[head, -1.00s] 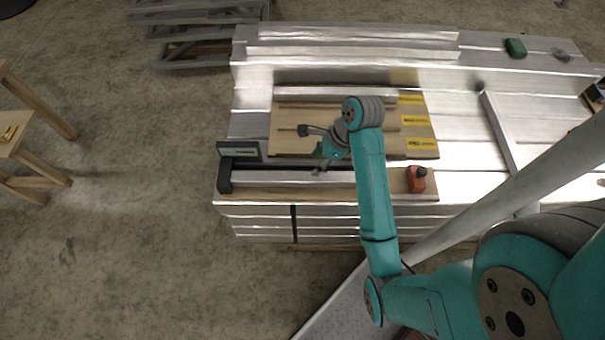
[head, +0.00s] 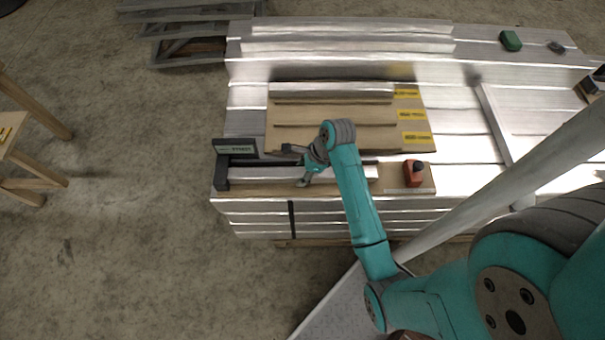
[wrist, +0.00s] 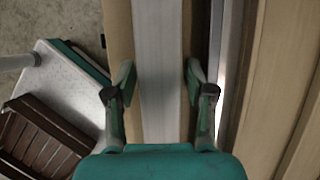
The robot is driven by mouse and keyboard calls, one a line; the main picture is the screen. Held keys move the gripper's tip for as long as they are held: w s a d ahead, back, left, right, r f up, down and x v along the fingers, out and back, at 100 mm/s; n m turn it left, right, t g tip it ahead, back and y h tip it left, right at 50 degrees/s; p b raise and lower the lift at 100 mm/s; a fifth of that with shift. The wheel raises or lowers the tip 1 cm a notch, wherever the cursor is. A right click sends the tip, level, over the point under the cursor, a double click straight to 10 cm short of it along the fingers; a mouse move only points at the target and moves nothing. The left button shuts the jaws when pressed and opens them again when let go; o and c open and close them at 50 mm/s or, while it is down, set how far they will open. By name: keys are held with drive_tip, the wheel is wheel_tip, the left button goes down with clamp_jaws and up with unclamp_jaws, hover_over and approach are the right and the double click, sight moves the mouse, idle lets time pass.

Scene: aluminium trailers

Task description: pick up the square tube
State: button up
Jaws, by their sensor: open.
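A silvery square tube (head: 255,175) lies lengthwise on a wooden strip along the front edge of the aluminium stack. My gripper (head: 304,180) is over the tube near its middle, partly hidden by my wrist in the head view. In the wrist view the tube (wrist: 161,40) runs straight up the picture between the two open fingers of my gripper (wrist: 160,80). Whether the fingertips reach below the tube's top is hard to tell.
A black stop (head: 221,176) and a dark sign (head: 235,147) stand at the tube's left end. Behind is a wooden board (head: 290,142) with yellow labels and another metal bar (head: 330,91).

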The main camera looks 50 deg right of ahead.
clamp_jaws()
idle(0.3)
